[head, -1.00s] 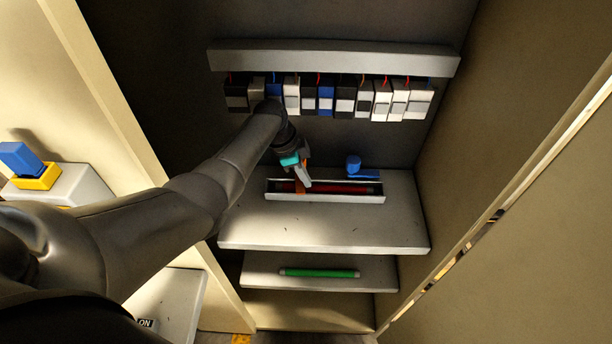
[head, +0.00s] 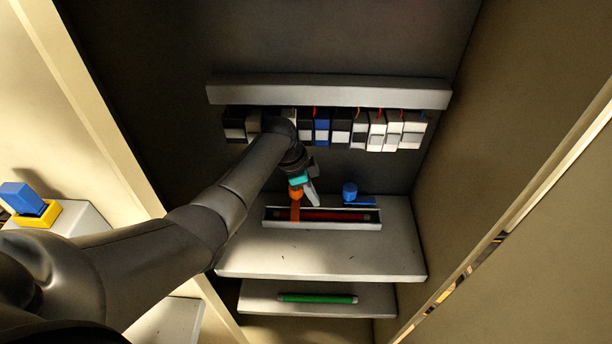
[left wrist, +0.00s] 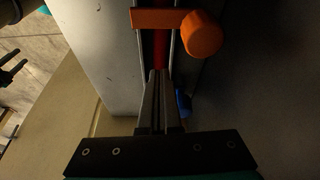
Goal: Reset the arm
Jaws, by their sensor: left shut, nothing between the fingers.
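My left gripper (head: 309,194) is shut and empty. It hangs at the tray on the upper shelf, its fingertips close to the tray's back rim; I cannot tell whether they touch. In the left wrist view its closed fingers (left wrist: 158,85) point along the tray, with the red rod (left wrist: 161,48) ahead of them. An orange lever (head: 296,205) with a round knob lies across the tray, beside the fingers; it also shows in the left wrist view (left wrist: 203,38). The right gripper is not in view.
The grey tray (head: 322,226) holds the red rod. A blue lever (head: 350,190) sits behind it. A row of breaker-like modules (head: 376,131) hangs above, partly behind my arm. A green rod (head: 318,299) lies on the lower shelf (head: 262,300). Cabinet walls enclose both sides.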

